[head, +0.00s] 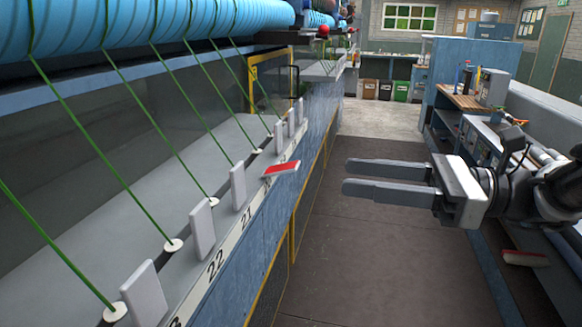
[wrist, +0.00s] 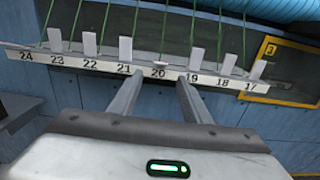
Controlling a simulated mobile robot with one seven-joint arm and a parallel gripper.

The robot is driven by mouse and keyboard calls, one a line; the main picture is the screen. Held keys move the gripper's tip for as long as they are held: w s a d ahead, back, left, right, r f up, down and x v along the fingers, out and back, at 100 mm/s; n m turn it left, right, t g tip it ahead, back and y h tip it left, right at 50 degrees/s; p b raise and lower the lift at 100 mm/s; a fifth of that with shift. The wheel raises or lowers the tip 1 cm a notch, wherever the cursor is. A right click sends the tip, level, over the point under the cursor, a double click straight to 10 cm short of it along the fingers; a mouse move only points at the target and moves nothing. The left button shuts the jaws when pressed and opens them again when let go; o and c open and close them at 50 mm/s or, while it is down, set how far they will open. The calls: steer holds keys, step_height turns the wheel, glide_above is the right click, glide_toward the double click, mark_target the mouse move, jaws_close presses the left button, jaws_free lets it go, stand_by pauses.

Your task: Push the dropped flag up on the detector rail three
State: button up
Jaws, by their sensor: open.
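The dropped flag (head: 281,169) has a red face with white edges and lies folded out from the detector rail (head: 231,243) over its numbered front strip. In the wrist view it shows edge-on as a thin piece (wrist: 160,64) above number 20 on the rail strip (wrist: 102,65). White flags on both sides of it stand upright, such as the one by 21 (head: 238,187) and the one by 19 (wrist: 197,59). My gripper (head: 347,177) is open and empty, to the right of the flag and apart from it. In the wrist view its fingertips (wrist: 160,76) frame the flag's position.
Green cords (head: 110,150) slant down to white discs behind the flags, under a blue roller (head: 150,22). A yellow-edged sign with a 3 (wrist: 270,49) is at the wrist view's right. A workbench (head: 465,102) stands right. The dark aisle floor (head: 350,260) is clear.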

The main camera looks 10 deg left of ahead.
mark_target(289, 166)
steer(key=a, duration=0.7)
steer(key=w+a, duration=0.1)
steer(key=a, duration=0.3)
steer(key=shift+a, duration=0.35)
steer(key=shift+c, duration=0.5)
